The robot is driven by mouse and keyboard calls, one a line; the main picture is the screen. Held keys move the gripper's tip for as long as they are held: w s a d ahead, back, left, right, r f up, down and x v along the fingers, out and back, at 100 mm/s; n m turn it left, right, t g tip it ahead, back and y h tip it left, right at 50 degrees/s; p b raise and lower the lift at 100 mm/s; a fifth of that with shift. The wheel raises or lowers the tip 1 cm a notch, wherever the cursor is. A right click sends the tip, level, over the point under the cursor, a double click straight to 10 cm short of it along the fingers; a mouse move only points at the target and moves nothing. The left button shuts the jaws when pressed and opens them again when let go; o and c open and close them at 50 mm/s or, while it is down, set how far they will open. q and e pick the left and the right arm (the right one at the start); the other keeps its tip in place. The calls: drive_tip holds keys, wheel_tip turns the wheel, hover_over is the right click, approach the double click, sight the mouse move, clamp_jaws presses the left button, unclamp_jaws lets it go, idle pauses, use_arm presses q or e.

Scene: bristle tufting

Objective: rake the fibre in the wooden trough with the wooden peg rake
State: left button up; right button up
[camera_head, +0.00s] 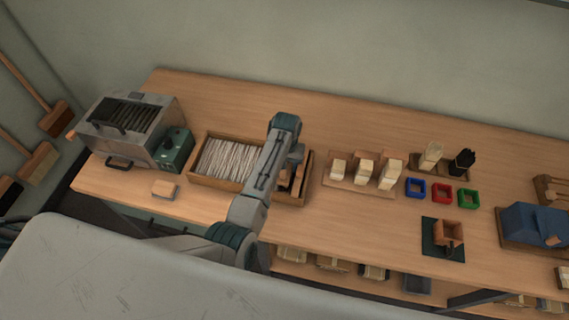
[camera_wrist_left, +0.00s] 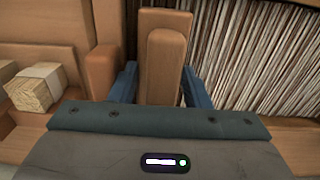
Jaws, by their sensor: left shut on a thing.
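The wooden trough (camera_head: 215,183) stands on the bench at left of centre, filled with pale fibre strands (camera_head: 225,160). The fibre also shows at the right of the left wrist view (camera_wrist_left: 255,60). My left arm reaches over the trough's right end and hides part of it. In the left wrist view my left gripper (camera_wrist_left: 161,88) has its blue fingers shut on an upright wooden piece, which looks like the handle of the peg rake (camera_wrist_left: 166,65). The rake's pegs are hidden, so I cannot tell whether they touch the fibre. My right gripper is not in view.
A grey metal machine (camera_head: 125,125) with a green box (camera_head: 175,150) stands left of the trough. Right are pale bundles (camera_head: 365,172), coloured square trays (camera_head: 441,193) and a blue machine (camera_head: 533,225).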

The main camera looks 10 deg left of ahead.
use_arm(q)
drive_tip(key=a, duration=2.8)
drive_tip(key=shift+a, duration=0.3)
drive_tip(key=shift+d, duration=0.1)
drive_tip(key=shift+d, duration=1.6)
drive_tip(key=shift+a, duration=0.15)
drive_tip(key=shift+a, duration=1.75)
drive_tip(key=shift+r, duration=0.1)
wheel_tip(320, 180, up, 9)
